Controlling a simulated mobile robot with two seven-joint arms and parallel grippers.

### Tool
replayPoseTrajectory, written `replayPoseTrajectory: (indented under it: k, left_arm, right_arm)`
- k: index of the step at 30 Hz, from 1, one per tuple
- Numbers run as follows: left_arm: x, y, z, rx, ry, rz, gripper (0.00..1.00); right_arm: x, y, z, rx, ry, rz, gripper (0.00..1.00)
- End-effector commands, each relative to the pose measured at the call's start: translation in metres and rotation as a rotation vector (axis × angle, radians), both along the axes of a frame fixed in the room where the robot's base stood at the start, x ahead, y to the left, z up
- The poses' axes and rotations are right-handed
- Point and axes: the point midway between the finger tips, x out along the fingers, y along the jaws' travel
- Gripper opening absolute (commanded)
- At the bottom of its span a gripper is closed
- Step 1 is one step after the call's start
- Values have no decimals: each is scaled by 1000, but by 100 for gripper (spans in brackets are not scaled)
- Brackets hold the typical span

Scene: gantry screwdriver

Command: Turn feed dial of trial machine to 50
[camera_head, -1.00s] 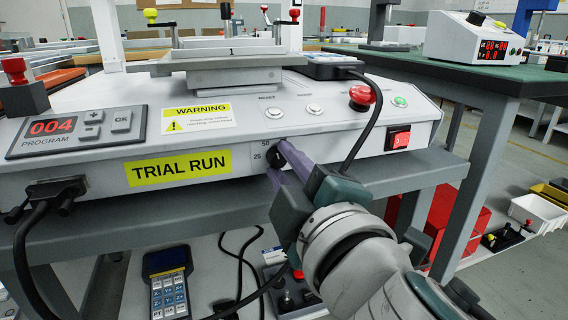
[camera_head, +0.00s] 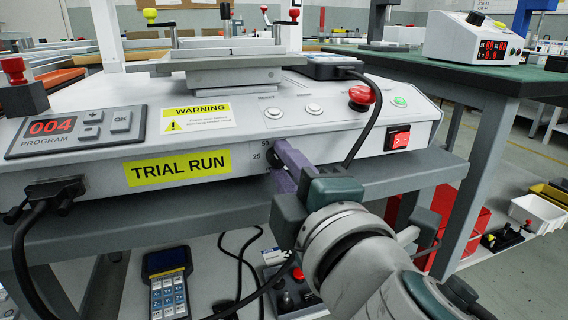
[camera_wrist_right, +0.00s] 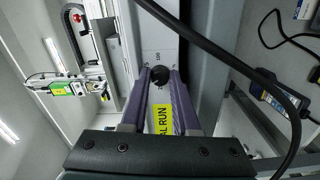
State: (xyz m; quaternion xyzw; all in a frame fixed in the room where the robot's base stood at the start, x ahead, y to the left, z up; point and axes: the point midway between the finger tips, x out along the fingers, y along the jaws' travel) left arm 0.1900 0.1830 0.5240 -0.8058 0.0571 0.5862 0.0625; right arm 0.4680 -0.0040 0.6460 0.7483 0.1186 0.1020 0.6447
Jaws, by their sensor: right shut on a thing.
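The trial machine (camera_head: 210,138) is a light grey console with a yellow "TRIAL RUN" label on its front face. Its feed dial is a small black knob on that face, beside the printed marks 25 and 50. The dial (camera_wrist_right: 159,75) shows between my right gripper's purple fingertips in the right wrist view. My right gripper (camera_head: 282,158) is shut on the dial in the head view, its fingers largely hiding the knob. The dial's pointer cannot be made out. My left gripper is not in view.
A black cable (camera_head: 368,128) hangs over the machine's front close to my right gripper. A red rocker switch (camera_head: 398,139) and a red stop button (camera_head: 361,95) are to the right. A handheld keypad (camera_head: 168,285) is on the lower shelf. A green-topped table (camera_head: 440,75) stands at right.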

Motion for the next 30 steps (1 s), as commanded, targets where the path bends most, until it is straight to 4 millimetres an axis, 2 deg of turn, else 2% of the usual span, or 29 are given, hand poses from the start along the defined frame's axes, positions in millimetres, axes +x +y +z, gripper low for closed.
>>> replayPoseTrajectory:
  k: [1, 2, 5, 21, 26, 30]
  left_arm:
    - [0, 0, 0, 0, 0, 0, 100]
    - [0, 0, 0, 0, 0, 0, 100]
    - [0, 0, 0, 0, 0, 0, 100]
    - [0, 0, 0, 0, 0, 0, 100]
    - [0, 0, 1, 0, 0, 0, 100]
    - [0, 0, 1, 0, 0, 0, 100]
  right_arm:
    - [0, 1, 2, 3, -5, 3, 0]
    - [0, 1, 2, 3, -5, 3, 32]
    - [0, 1, 2, 2, -4, 2, 42]
    - [0, 1, 2, 36, 7, 1, 42]
    - [0, 0, 2, 230, 70, 0, 42]
    - [0, 0, 1, 510, 161, 0, 42]
